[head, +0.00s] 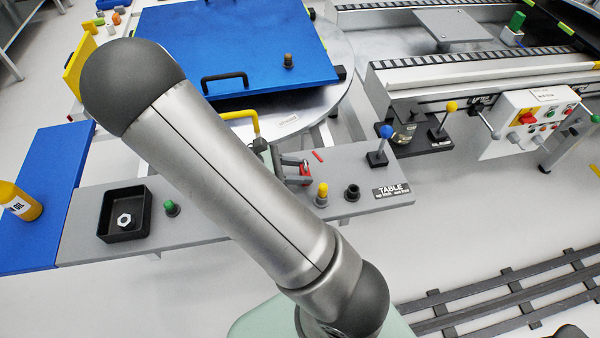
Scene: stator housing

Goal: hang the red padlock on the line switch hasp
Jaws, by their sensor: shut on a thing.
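My gripper (297,170) shows only in part, just right of my arm link, low over the grey table shelf. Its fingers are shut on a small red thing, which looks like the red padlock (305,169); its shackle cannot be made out. The line switch (527,118) appears to be the red knob on a yellow plate on the white control box (538,112), far to the right and well apart from my gripper. Its hasp is too small to tell.
The grey shelf (225,205) bears a black tray (108,226) with a nut, a green button, a yellow-topped button (322,192), a black one and a blue-knobbed lever (382,143). A yellow-knobbed lever (445,117) stands before the control box.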

